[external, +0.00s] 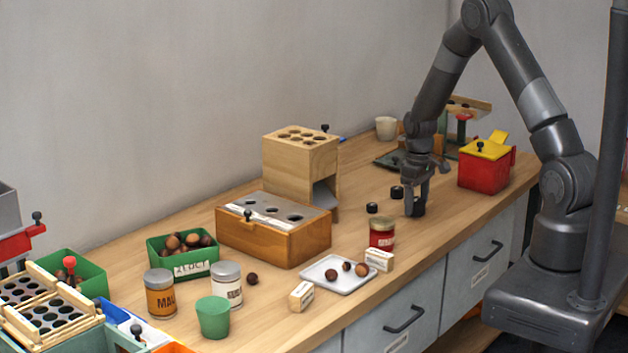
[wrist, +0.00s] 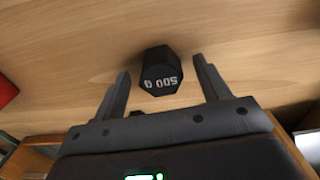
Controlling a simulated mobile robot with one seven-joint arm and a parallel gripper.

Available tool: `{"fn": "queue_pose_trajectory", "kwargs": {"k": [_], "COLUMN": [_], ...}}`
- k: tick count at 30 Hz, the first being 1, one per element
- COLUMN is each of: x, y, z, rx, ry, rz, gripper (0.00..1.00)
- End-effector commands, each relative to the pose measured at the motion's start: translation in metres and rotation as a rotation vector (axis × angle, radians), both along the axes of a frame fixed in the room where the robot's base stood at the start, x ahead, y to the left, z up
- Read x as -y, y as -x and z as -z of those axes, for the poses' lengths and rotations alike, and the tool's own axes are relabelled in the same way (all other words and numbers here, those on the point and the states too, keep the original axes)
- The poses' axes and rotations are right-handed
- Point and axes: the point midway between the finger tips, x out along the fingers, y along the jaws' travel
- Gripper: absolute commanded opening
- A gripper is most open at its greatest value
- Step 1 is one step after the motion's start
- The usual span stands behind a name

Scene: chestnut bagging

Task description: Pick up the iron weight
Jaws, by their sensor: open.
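A black hexagonal iron weight (wrist: 160,72) marked "500 g" shows upside down in the wrist view. It lies between the tips of my open gripper (wrist: 161,66), with a gap to each finger. In the external view my gripper (external: 416,202) points down, low over the table, and largely hides a dark weight at its fingers. Two smaller black weights, one nearer (external: 372,208) and one farther (external: 397,192), stand on the table to its left. A dark piece (wrist: 137,113) shows partly behind the gripper body in the wrist view.
A red box with a yellow lid (external: 484,165) stands right of my gripper. A red tin (external: 382,233) and a white tray with chestnuts (external: 338,275) are in front. A wooden block with holes (external: 300,165) stands left.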

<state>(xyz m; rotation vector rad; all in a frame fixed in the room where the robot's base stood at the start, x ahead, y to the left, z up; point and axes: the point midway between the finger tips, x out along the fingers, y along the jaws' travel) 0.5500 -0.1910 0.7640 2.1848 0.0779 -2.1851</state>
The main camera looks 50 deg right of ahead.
Motion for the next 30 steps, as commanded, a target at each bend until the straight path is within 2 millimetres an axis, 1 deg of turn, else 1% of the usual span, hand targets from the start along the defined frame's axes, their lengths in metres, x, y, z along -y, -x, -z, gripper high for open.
{"fn": "queue_pose_trajectory", "kwargs": {"k": [3,10,30], "x": [-0.0002,-0.0002,-0.0003], "y": [0.0,-0.0001,-0.0001], "z": [0.0072,0.0076,0.0074], "rx": [0.0,0.001,0.001], "ry": [0.0,0.0,0.0], "rz": [0.0,0.0,0.0], "gripper": [0.69,0.68,0.13]}}
